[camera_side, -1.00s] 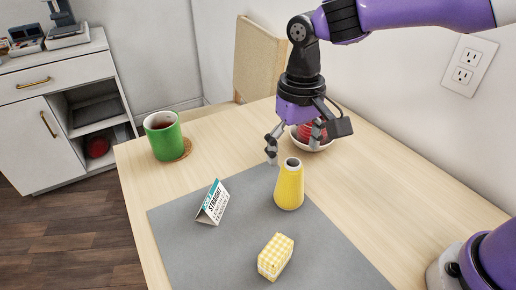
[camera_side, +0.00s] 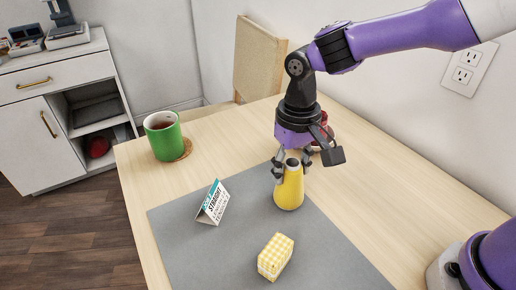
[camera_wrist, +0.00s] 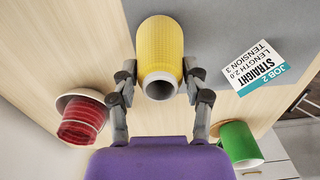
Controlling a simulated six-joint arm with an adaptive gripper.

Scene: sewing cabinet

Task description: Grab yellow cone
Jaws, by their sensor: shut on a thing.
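The yellow cone (camera_side: 289,190) stands upright on the grey mat (camera_side: 180,225), its open narrow top facing up. My gripper (camera_side: 292,165) is over it in the side view, with a finger on each side of its upper part. In the wrist view the cone (camera_wrist: 160,50) lies between the two fingers of my gripper (camera_wrist: 158,80), which are shut on it near its narrow end. The cone's base appears to rest on the mat.
A folded job card (camera_side: 213,203) stands left of the cone. A yellow checked block (camera_side: 275,257) lies in front. A green mug (camera_side: 163,137) sits on a coaster at the back left.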

